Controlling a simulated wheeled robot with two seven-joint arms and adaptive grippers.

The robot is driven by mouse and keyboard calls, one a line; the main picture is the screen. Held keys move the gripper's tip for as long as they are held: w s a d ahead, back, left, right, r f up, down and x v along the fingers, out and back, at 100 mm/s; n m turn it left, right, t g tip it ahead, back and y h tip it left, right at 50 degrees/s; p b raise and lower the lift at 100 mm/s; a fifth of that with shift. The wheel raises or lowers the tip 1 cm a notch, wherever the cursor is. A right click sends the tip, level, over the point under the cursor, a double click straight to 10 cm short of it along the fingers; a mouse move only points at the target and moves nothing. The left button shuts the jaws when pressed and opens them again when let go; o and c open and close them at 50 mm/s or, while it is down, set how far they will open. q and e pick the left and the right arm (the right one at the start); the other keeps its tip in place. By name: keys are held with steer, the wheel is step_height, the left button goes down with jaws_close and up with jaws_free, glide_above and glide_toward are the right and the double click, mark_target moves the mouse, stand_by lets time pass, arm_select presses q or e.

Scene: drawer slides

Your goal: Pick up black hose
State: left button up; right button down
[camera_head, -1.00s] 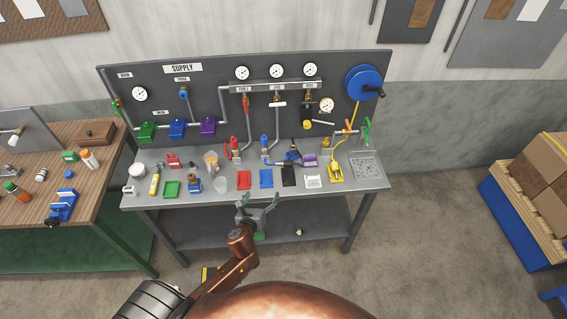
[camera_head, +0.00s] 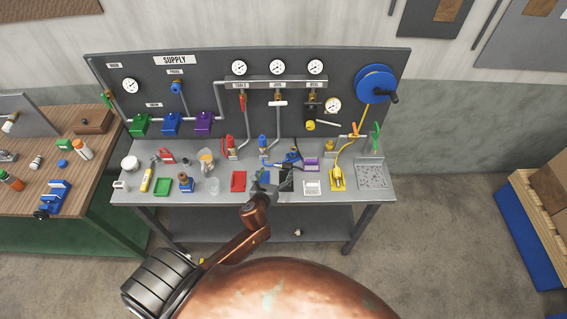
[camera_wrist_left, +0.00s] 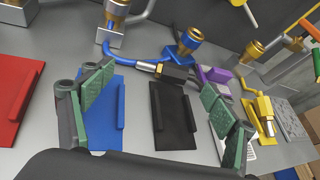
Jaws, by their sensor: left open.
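The same cluster shows small in the head view (camera_head: 293,156). A flat black tray (camera_wrist_left: 173,118) lies just in front of the black end piece. My left gripper (camera_wrist_left: 160,88) is open and empty, its green-padded fingers spread either side of the black tray and short of the hose end. In the head view, the left gripper (camera_head: 269,183) hovers over the front of the bench, covering the blue tray.
The grey bench (camera_head: 220,212) also carries a red tray (camera_head: 238,181), a white tray (camera_head: 312,188), a purple part (camera_head: 311,164) and a yellow fitting (camera_head: 337,179). Upright hose fittings (camera_head: 263,146) stand behind. The supply panel (camera_head: 215,80) closes off the back.

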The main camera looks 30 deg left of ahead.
mark_target(282, 164)
arm_select(q)
steer(key=x, duration=0.3)
steer(key=shift+w+d+r, duration=0.1)
steer(key=shift+w+d, duration=0.05)
steer(key=x, duration=0.2)
steer(key=shift+w, duration=0.4)
steer(key=c, duration=1.3)
arm_select(e)
steer(key=shift+s+d+f, duration=0.1)
steer(key=shift+s, duration=0.45)
steer(key=shift+s+d+f, duration=0.1)
steer(key=shift+s, duration=0.4)
arm_select(q)
steer(key=shift+o, duration=0.2)
